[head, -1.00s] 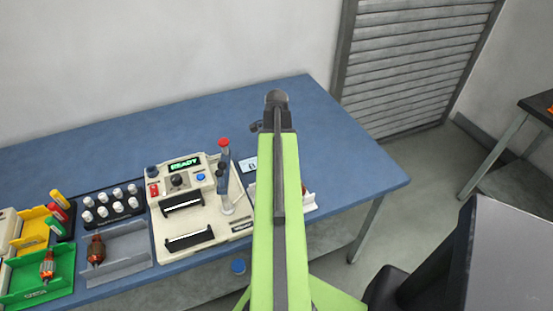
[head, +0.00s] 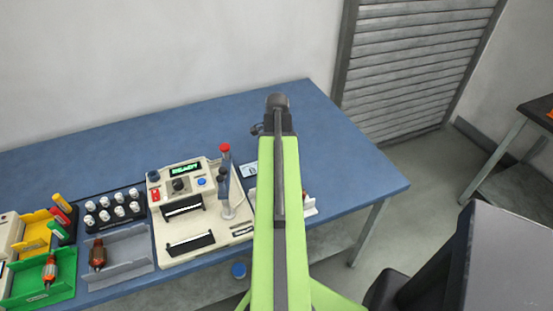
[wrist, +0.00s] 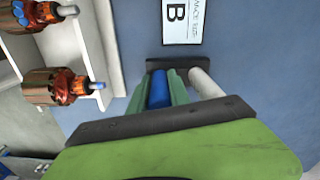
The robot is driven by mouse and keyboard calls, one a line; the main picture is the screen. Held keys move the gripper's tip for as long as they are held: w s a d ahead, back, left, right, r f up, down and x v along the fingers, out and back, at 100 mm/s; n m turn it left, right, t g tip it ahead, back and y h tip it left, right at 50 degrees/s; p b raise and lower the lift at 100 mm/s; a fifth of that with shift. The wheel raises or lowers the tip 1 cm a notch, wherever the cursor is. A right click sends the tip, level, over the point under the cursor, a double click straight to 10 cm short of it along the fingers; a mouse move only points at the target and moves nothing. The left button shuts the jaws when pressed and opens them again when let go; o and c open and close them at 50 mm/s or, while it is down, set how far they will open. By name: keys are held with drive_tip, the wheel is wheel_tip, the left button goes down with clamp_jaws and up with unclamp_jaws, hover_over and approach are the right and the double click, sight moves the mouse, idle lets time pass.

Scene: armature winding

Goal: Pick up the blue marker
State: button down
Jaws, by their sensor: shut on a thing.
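In the wrist view my gripper (wrist: 172,80) has its green fingers closed around a blue cylinder, the blue marker (wrist: 159,92). Only a short length of the marker shows between the fingers; the rest is hidden by the gripper body. In the head view my arm covers the gripper and the marker. The marker rack (head: 72,226) at the left holds yellow, red and green markers.
A label card (wrist: 182,20) reading "B" lies on the blue table (head: 330,150). A pale tray with armatures (wrist: 60,86) stands beside it. The cream winding machine (head: 200,230) with a red-topped lever is left of my arm. The table's back right is clear.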

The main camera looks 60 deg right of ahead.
drive_tip(key=r+p, duration=0.2)
drive_tip(key=r, duration=0.1)
drive_tip(key=r+p, duration=0.1)
drive_tip(key=shift+s+d+r+p, duration=0.15)
drive_tip(key=shift+s+r+p, duration=0.1)
drive_tip(key=shift+s+p, duration=0.15)
drive_tip(key=s+d+r+p, duration=0.3)
drive_tip(key=s+r+p, duration=0.2)
drive_tip(key=s, duration=0.5)
drive_tip(key=shift+s+d+r+p, duration=0.15)
drive_tip(key=shift+d+r+p, duration=0.05)
drive_tip(key=shift+r+p, duration=0.15)
